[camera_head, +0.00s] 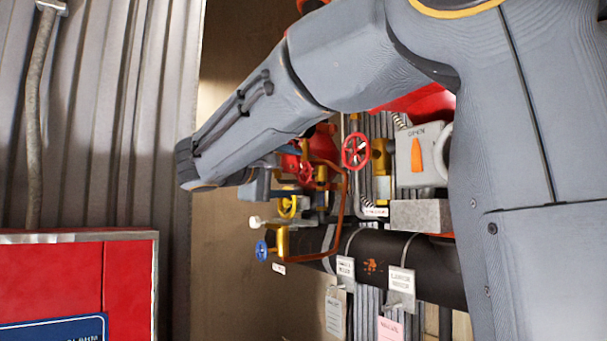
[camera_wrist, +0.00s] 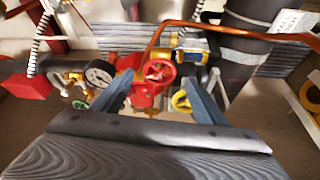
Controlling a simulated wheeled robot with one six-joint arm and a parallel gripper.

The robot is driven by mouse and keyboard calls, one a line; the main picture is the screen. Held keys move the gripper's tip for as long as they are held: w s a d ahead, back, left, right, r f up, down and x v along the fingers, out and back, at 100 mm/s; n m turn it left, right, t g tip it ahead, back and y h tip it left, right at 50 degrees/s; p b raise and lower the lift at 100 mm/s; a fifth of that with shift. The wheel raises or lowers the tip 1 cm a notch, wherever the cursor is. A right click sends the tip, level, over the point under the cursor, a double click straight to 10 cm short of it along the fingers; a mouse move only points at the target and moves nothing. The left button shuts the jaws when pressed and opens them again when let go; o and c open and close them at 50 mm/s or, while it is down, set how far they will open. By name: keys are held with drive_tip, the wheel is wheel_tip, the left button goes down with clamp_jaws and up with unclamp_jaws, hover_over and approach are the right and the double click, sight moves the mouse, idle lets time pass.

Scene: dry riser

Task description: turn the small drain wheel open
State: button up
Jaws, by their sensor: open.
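Several small handwheels show, and I cannot tell by a label which is the drain wheel. In the head view, a blue wheel (camera_head: 261,250) sits on a brass valve at the lower left of the pipework. A yellow wheel (camera_head: 287,207) is above it, and a red wheel (camera_head: 356,151) is further right. In the wrist view, a red wheel (camera_wrist: 159,72) lies between the fingers, beyond them, and a yellow wheel (camera_wrist: 181,102) is beside the right finger. My gripper (camera_wrist: 158,92) is open, with nothing in its jaws. My arm hides part of the pipework in the head view.
A copper pipe (camera_wrist: 235,32) crosses above the wheels. A pressure gauge (camera_wrist: 99,73) and a red block (camera_wrist: 27,85) are at left. A thick black pipe (camera_head: 430,265) runs below the valves. A red cabinet (camera_head: 125,265) stands at lower left. A grey box with an orange lever (camera_head: 417,155) is right.

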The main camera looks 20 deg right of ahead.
sight(302, 173)
drive_tip(key=shift+p+x, duration=0.85)
drive_tip(key=shift+x, duration=1.85)
drive_tip(key=c, duration=1)
drive_tip(key=shift+c, duration=0.2)
